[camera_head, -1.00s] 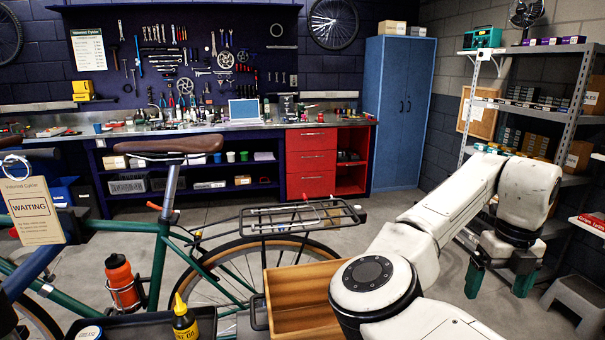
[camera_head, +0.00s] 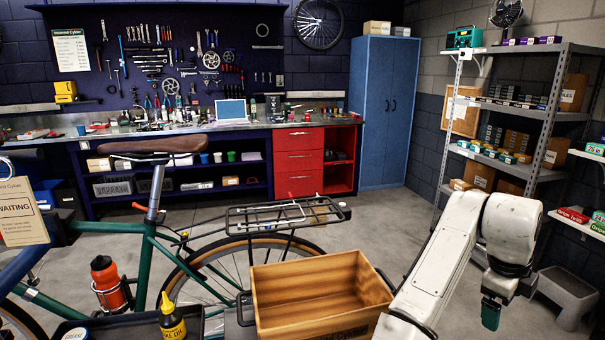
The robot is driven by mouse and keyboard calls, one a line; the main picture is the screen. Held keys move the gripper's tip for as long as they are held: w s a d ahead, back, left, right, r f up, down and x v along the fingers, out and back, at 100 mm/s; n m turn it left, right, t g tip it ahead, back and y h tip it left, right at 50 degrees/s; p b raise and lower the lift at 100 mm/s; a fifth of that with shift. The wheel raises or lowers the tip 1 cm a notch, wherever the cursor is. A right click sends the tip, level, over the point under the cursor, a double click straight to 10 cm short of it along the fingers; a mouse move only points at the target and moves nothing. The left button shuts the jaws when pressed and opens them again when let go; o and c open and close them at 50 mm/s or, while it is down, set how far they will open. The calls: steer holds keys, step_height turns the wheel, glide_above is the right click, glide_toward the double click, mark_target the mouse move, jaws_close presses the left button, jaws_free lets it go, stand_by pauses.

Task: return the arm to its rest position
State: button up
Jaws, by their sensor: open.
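My arm is white and reaches up from the lower right of the head view, bending down at its wrist. My gripper (camera_head: 492,312) hangs at the lower right with a green fingertip pointing down. It is open and holds nothing that I can see. Only one fingertip shows clearly; the other is hidden. The gripper is to the right of the wooden crate and apart from it, with grey floor behind it.
An empty wooden crate (camera_head: 322,328) stands just left of my arm. A green bicycle (camera_head: 150,255) with a rear rack is at the left. A grey step stool (camera_head: 567,297) and metal shelving (camera_head: 547,130) stand at the right. Open floor (camera_head: 375,220) lies behind the crate.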

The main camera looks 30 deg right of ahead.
steer(key=s+a+f+n+t+h, duration=0.1)
steer(key=a+f+n, duration=0.4)
steer(key=n, duration=0.5)
steer(key=s+a+f+n+t+h, duration=0.1)
steer(key=a+f+n, duration=0.3)
steer(key=f+n, duration=0.45)
steer(key=s+a+f+n+y, duration=0.2)
steer(key=s+a+f+n, duration=0.3)
steer(key=a+n, duration=0.3)
steer(key=s+a+f+n+y, duration=0.3)
steer(key=s+a+f+n, duration=0.2)
steer(key=a, duration=0.7)
steer(key=s+n, duration=0.2)
steer(key=n, duration=0.1)
steer(key=shift+a+f+g, duration=0.3)
steer(key=shift+a, duration=0.1)
